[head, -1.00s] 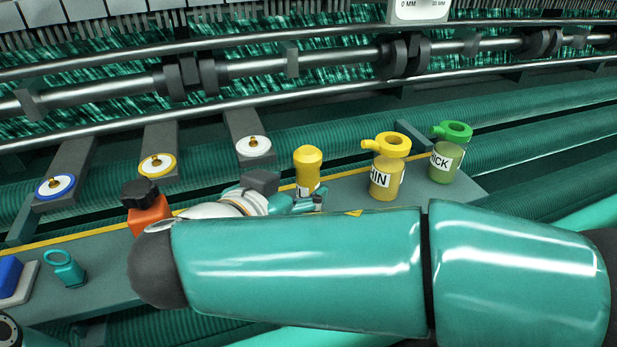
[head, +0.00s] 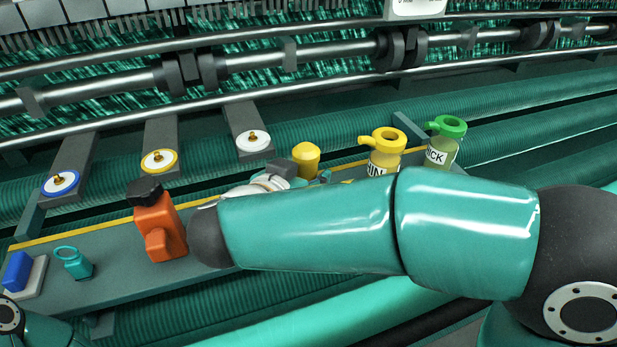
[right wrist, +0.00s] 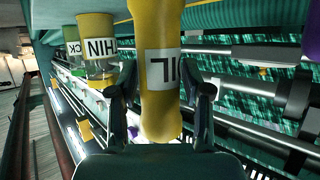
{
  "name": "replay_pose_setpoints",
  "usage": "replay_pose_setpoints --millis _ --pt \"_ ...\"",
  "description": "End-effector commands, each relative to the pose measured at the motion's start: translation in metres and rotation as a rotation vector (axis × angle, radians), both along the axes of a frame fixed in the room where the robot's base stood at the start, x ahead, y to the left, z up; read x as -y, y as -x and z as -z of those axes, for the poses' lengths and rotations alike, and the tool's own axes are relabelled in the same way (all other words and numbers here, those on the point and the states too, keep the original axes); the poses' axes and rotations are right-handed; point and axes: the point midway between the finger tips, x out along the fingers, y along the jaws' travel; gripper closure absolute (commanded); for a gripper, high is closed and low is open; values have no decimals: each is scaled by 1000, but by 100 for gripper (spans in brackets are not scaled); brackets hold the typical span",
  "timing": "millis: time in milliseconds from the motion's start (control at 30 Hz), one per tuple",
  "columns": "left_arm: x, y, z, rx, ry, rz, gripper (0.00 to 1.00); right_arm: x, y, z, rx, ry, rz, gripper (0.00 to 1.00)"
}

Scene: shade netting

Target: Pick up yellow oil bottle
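The yellow oil bottle (head: 306,158) stands on the grey-green shelf in the head view. Only its rounded top shows there, and its lower part is hidden behind my right arm and gripper. In the right wrist view the bottle (right wrist: 160,95), with a white label ending in "IL", lies between the two fingers of my right gripper (right wrist: 168,85). The fingers are spread on either side of it, with a narrow gap at least on the right. In the head view my right gripper (head: 322,178) is mostly hidden behind its own arm. My left gripper is not seen.
A yellow ring-topped container (head: 383,150) and a green-topped one (head: 446,138) stand to the right. An orange bottle (head: 160,228), a teal ringed item (head: 74,262) and a blue block (head: 17,271) are to the left. Machine rails run behind the shelf (head: 110,285).

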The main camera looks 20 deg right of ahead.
Motion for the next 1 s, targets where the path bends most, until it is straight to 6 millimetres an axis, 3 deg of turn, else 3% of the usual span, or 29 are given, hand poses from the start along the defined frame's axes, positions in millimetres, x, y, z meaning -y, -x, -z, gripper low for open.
replay_pose_setpoints --millis 33,233,267,733,867,1000 --pt "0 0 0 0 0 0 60 0 0 0 0 0 0 65" --pt "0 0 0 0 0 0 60 0 0 0 0 0 0 98" --pt "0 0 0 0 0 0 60 0 0 0 0 0 0 100" --pt "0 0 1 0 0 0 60 0 0 -9 4 -2 1 100" --pt "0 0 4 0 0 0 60 0 0 -22 6 -4 1 100" --pt "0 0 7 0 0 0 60 0 0 -47 9 -5 2 100"
